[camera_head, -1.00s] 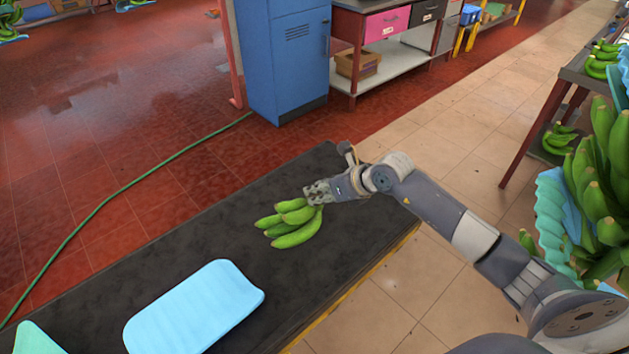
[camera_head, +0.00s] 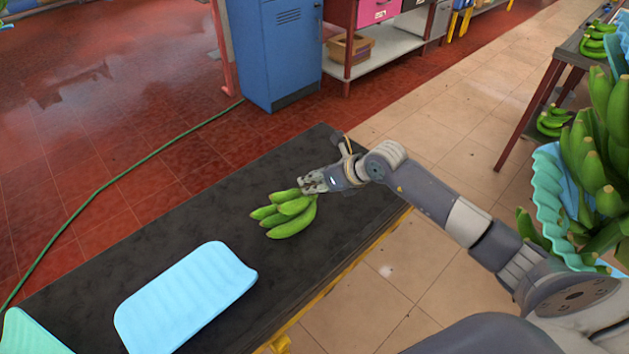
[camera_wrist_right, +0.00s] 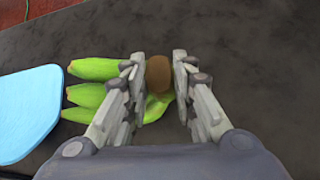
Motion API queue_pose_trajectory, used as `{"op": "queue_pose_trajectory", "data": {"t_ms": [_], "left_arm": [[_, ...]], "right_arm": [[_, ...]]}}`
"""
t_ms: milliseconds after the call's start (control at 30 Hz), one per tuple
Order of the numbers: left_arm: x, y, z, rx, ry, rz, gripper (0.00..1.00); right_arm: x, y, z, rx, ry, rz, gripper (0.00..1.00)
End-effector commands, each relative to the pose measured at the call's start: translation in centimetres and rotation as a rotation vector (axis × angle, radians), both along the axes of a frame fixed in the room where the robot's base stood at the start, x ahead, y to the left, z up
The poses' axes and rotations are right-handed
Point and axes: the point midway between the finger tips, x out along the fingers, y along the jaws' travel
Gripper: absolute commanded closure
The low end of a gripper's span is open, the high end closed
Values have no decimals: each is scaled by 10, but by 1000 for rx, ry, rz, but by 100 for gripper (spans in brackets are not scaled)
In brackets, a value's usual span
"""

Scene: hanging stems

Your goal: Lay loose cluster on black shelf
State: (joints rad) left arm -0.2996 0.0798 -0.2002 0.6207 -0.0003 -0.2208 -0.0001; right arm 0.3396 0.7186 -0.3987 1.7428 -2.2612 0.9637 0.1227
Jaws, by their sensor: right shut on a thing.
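The loose cluster (camera_head: 287,213) of green bananas is over the middle of the black shelf (camera_head: 160,225), with its fingers pointing left. It looks to be lying on the dark surface or just above it. My right gripper (camera_head: 309,187) is at the cluster's crown end and shut on it. In the right wrist view my right gripper (camera_wrist_right: 160,85) has its fingers on both sides of the cluster's brown crown (camera_wrist_right: 158,74). The green fingers of the cluster (camera_wrist_right: 88,95) are partly hidden behind the left gripper finger. My left gripper is not in view.
A light blue pad (camera_head: 185,297) lies on the shelf at the near left, apart from the cluster. A paler teal pad (camera_head: 30,335) is at the bottom left corner. A hanging banana bunch (camera_head: 600,150) is close to my right arm. The shelf's far end is bare.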

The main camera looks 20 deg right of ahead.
Motion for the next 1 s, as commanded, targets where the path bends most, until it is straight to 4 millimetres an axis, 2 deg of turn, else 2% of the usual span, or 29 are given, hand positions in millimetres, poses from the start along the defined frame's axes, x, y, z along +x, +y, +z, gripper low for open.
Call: {"op": "queue_pose_trajectory", "data": {"t_ms": [633, 667, 700, 767, 1000], "left_arm": [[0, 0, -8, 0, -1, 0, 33], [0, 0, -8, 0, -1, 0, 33], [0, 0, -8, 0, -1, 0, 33], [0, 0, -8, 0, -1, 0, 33], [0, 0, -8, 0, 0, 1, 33]], "right_arm": [[2, 0, -7, 5, -7, -1, 100], [2, 0, -7, 4, -7, -1, 73], [2, 1, -6, 4, -7, -1, 64], [1, 0, -7, 4, -6, -1, 52], [1, 0, -8, 1, -3, -1, 52]]}}
